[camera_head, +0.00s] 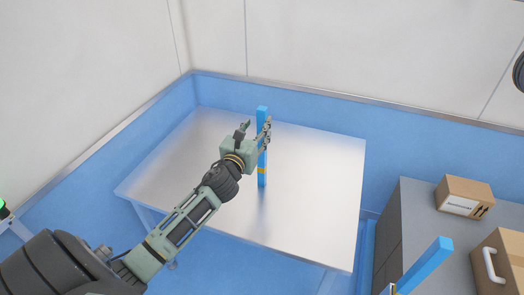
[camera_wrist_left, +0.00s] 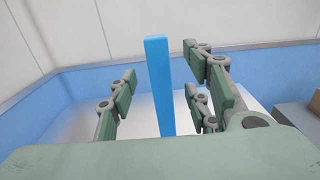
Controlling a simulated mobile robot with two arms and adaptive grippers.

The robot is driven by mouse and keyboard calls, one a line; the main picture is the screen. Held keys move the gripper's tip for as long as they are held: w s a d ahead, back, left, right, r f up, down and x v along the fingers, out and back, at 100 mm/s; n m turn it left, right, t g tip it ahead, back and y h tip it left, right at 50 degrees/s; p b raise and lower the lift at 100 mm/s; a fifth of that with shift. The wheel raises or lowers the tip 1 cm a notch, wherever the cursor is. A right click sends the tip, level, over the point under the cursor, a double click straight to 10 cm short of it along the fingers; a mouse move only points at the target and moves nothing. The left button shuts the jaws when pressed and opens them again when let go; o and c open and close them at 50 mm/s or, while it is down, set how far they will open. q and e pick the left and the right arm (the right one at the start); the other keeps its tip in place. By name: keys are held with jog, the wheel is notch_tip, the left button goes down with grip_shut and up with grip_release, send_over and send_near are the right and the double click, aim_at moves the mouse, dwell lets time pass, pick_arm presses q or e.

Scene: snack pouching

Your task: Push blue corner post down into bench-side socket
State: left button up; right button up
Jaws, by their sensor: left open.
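A blue corner post (camera_head: 262,179) stands upright at the steel bench (camera_head: 320,200), with a yellow band on its lower part. In the left wrist view the post (camera_wrist_left: 160,85) rises between the spread fingers. My left gripper (camera_head: 257,132) is open at the post's upper part, its fingers on either side. Clear gaps show between fingers and post in the wrist view (camera_wrist_left: 163,100). A second blue post (camera_head: 428,262) shows at the lower right, cut off by the picture edge. I cannot make out the socket at the post's foot. My right gripper is out of view.
A grey cabinet (camera_head: 411,210) stands right of the bench, with a small cardboard box (camera_head: 464,197) and a larger box with a white handle (camera_head: 505,262) on it. White walls with a blue lower band enclose the back. The bench top is otherwise bare.

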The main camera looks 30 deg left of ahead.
aim_at(260, 122)
pick_arm(q)
jog(key=shift+f+p+x, duration=0.15)
jog(key=shift+p+x, duration=0.2)
jog(key=shift+x, duration=1.15)
jog(key=shift+f+p+x, duration=0.1)
jog(key=shift+p+x, duration=0.25)
jog(key=shift+x, duration=1.2)
jog(key=shift+s, duration=0.1)
grip_shut()
